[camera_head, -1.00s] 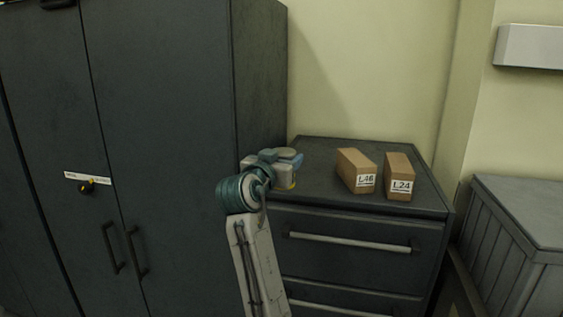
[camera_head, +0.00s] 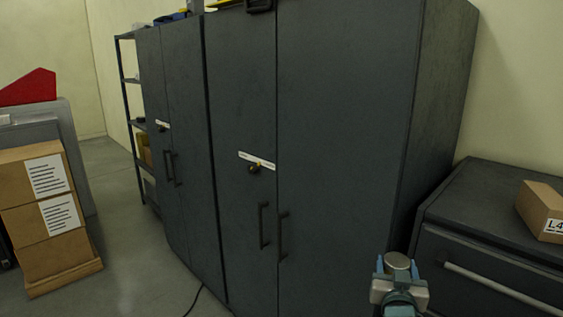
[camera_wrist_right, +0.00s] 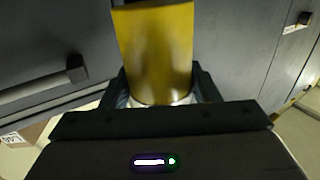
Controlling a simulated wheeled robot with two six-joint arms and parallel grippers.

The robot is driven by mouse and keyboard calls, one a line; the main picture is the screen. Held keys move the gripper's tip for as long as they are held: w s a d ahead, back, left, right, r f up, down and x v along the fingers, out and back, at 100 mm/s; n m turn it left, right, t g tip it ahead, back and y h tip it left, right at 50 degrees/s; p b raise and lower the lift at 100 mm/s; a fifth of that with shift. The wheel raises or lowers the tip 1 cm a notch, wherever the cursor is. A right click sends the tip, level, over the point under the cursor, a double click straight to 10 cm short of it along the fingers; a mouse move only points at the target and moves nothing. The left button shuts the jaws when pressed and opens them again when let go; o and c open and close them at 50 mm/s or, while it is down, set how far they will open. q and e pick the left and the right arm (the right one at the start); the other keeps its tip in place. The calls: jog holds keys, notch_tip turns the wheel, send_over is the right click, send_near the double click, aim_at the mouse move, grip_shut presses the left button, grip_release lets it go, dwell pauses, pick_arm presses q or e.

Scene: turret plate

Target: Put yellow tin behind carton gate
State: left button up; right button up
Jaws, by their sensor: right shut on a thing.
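My right gripper (camera_head: 397,270) is at the bottom right of the head view, shut on the yellow tin. The tin's round grey lid (camera_head: 398,260) shows between the blue fingers, in front of the dark cabinet's right edge. In the right wrist view the tin's yellow side (camera_wrist_right: 155,45) fills the space between the fingers of the same gripper (camera_wrist_right: 160,88). One carton of the gate (camera_head: 540,208), its label cut to "L4", stands on the drawer unit at the right picture edge. The other carton is out of the head view. My left gripper is not in view.
Tall dark cabinets (camera_head: 345,140) fill the middle. The low drawer unit (camera_head: 480,205) stands to their right, its top clear left of the carton. Stacked boxes (camera_head: 25,192) are at the left, with open floor (camera_head: 130,235) between them and the cabinets.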

jog(key=s+a+f+n+y, duration=0.1)
jog(key=s+a+f+y, duration=0.1)
jog(key=s+f, duration=0.3)
jog(key=s+a+f+n+y, duration=0.2)
jog(key=s+f, duration=0.4)
jog(key=s, duration=0.7)
jog(key=shift+a+t+y, duration=0.4)
jog(key=shift+a+y, duration=0.2)
jog(key=shift+a, duration=0.5)
